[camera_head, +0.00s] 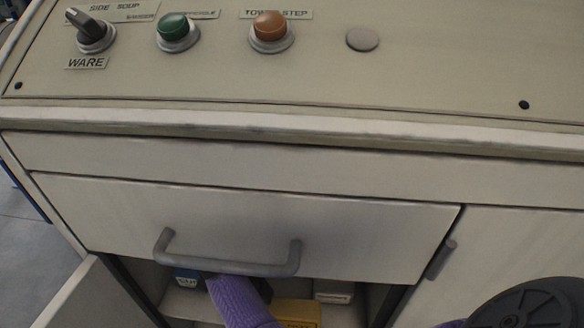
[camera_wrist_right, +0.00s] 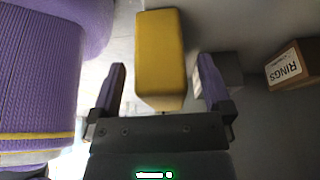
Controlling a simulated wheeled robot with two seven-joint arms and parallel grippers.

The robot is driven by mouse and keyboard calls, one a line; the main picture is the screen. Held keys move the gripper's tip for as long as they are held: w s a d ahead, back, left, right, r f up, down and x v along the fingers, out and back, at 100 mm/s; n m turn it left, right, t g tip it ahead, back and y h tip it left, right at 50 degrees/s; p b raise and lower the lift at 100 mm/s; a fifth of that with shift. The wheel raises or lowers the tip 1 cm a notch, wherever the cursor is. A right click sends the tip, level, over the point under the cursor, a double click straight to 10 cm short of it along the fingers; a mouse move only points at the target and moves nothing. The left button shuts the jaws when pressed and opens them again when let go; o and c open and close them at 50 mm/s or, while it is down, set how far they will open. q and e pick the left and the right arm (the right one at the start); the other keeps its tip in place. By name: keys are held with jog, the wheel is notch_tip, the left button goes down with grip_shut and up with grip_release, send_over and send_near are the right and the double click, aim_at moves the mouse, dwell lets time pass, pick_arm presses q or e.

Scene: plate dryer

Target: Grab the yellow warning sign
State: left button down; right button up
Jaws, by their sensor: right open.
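The yellow object, which I take for the warning sign (camera_head: 298,312), shows in the head view at the bottom, inside the open lower compartment and partly cut off by the frame. In the right wrist view, the sign (camera_wrist_right: 160,50) is a plain yellow block at the top centre. My right gripper (camera_wrist_right: 162,64) is open, with one purple-and-black finger on each side of the block. Gaps show between block and fingers; I see no contact. A purple arm part of mine (camera_head: 240,303) reaches into the compartment in the head view. My left gripper is not seen.
A drawer with a grey handle (camera_head: 228,264) hangs above the compartment. An open door (camera_head: 85,300) stands at left. A blue item (camera_head: 187,279) and a pale box (camera_head: 333,292) are inside. The wrist view shows a RINGS box (camera_wrist_right: 292,66) and a grey box (camera_wrist_right: 225,66).

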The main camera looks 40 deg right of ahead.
aim_at(278, 307)
jog(key=shift+s+d+r+p, duration=0.2)
jog(key=shift+s+d+p, duration=0.35)
jog(key=shift+s, duration=0.1)
jog(key=shift+s+d+r+p, duration=0.2)
jog(key=shift+s+d+p, duration=0.2)
jog(key=shift+s+d, duration=0.2)
notch_tip(278, 307, down, 2)
jog(key=shift+s+b, duration=0.15)
jog(key=shift+b, duration=0.6)
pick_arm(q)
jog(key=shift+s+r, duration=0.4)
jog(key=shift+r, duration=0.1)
pick_arm(e)
jog(key=shift+r, duration=0.1)
grip_shut()
